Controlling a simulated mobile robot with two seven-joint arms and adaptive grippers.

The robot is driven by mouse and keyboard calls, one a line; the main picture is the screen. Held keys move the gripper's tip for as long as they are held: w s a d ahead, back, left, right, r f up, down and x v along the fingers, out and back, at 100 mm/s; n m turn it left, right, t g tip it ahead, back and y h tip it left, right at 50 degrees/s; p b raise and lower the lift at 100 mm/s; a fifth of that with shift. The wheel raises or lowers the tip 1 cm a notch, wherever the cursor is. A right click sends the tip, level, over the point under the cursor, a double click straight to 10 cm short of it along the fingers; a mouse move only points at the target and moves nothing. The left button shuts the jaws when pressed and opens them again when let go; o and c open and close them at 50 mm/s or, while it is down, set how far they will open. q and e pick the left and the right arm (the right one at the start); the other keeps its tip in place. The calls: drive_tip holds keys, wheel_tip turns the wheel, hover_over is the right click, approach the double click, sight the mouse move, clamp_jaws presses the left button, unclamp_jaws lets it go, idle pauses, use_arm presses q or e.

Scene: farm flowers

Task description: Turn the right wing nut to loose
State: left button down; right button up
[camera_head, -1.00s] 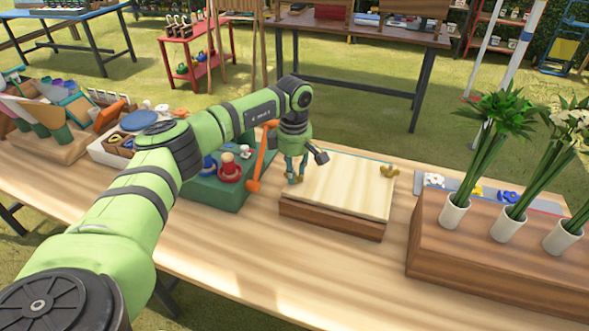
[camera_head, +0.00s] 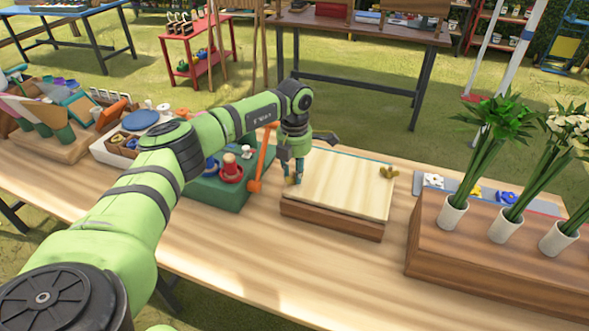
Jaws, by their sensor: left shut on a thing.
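A flower press with a pale wooden top board (camera_head: 340,186) on a brown base lies in the middle of the table. A brass wing nut (camera_head: 389,171) stands at its right end, with nothing touching it. My left gripper (camera_head: 293,177) points down at the press's left end. It is shut on the left wing nut (camera_head: 290,181), which is mostly hidden by the fingers. My right gripper is not in view.
A green box (camera_head: 222,192) with an orange lever (camera_head: 262,160) and red spool stands just left of the press. A wooden block (camera_head: 490,258) with several white flower vases stands at the right. The table front is clear.

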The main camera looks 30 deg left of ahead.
use_arm(q)
drive_tip(key=n, duration=0.2)
drive_tip(key=n+p, duration=0.1)
drive_tip(key=n, duration=0.1)
drive_tip(key=shift+s+d+f+n, duration=0.1)
drive_tip(key=shift+s+n, duration=0.05)
drive_tip(key=shift+n, duration=0.15)
drive_tip(key=n+p, duration=0.1)
drive_tip(key=n, duration=0.3)
drive_tip(key=shift+n, duration=0.3)
drive_tip(key=n+p, duration=0.2)
drive_tip(key=n, duration=0.2)
drive_tip(key=shift+d, duration=0.1)
drive_tip(key=shift+n+p, duration=0.55)
drive_tip(key=shift+n, duration=1.35)
drive_tip(key=c, duration=1.1)
unclamp_jaws()
